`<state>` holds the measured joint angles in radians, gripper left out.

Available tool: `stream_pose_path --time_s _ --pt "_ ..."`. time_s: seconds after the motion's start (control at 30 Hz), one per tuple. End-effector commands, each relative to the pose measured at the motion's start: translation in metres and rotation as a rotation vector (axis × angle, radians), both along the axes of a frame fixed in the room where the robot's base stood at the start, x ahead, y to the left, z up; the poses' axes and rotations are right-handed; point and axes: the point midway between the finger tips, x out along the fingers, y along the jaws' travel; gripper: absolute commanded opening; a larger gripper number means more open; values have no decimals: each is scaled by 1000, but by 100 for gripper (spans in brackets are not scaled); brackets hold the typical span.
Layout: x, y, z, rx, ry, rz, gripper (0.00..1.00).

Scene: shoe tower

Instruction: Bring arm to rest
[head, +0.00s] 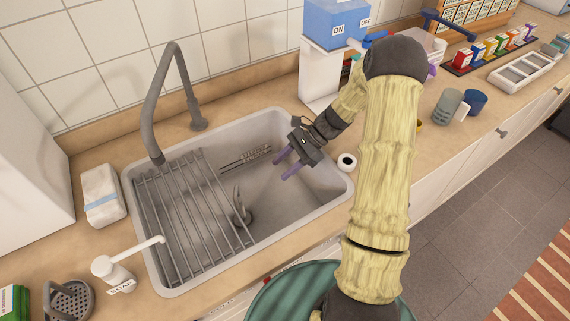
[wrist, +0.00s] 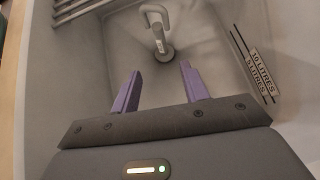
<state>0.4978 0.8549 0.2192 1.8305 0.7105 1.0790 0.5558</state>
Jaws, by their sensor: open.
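My gripper (head: 287,164) is over the right part of the sink basin, at the end of my outstretched arm. Its two purple fingers are apart, with nothing between them. In the wrist view my gripper (wrist: 160,88) is also open and empty. The grey sink (head: 282,208) lies below it. A grey plug with an upright loop handle (head: 240,212) is at the bottom of the basin; it also shows ahead of the fingers in the wrist view (wrist: 160,40).
A grey tap (head: 152,115) arches over the sink's left side, above a drying rack (head: 190,215). A soap dispenser (head: 112,270) stands at the front left. A blue-topped dispenser (head: 335,25) stands behind my arm. Cups (head: 447,105) stand on the right counter.

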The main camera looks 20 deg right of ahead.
Motion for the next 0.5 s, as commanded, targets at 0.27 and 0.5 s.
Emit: stream_pose_path --time_s 0.27,0.5 --pt "0 0 0 0 0 0 45" --pt "-5 2 6 -34 -22 34 45"
